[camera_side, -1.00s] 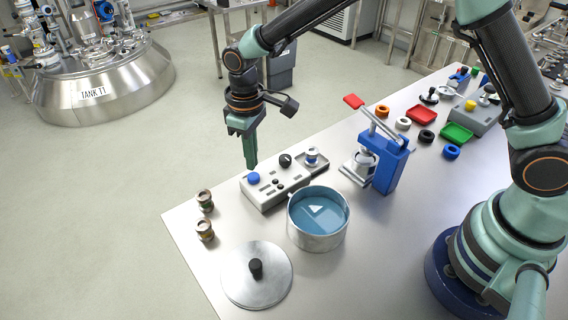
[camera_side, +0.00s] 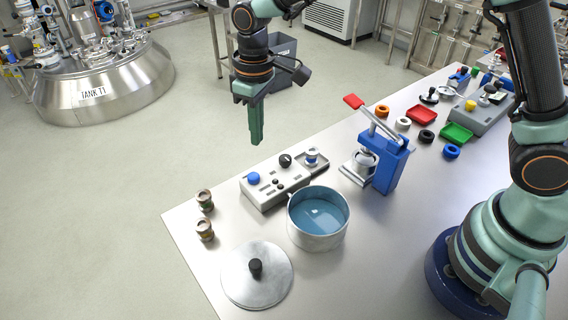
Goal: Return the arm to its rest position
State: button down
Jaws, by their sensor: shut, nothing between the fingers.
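My gripper (camera_side: 257,142) hangs in the air above the back of the control box (camera_side: 268,195), pointing down. Its green fingers are together with nothing between them. It touches nothing. My arm reaches up out of the top of the picture, so part of it is hidden.
On the steel table are a pot of blue liquid (camera_side: 318,240), its lid (camera_side: 256,284), two small jars (camera_side: 205,230), a blue press with a red handle (camera_side: 392,165), a red tray (camera_side: 421,115) and a green tray (camera_side: 456,133). The table's left edge is close to the jars.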

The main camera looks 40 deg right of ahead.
jog(key=s+d+r+m+t, duration=0.25)
jog(key=s+d+r, duration=0.25)
jog(key=d+r, duration=0.45)
jog(key=s+d+r+m+t, duration=0.1)
jog(key=s+d+m+t, duration=0.1)
jog(key=s+d, duration=0.6)
jog(key=shift+s+d+r+m+t, duration=0.2)
jog(key=shift+s+r+m+t, duration=0.15)
jog(key=shift+s+m, duration=0.2)
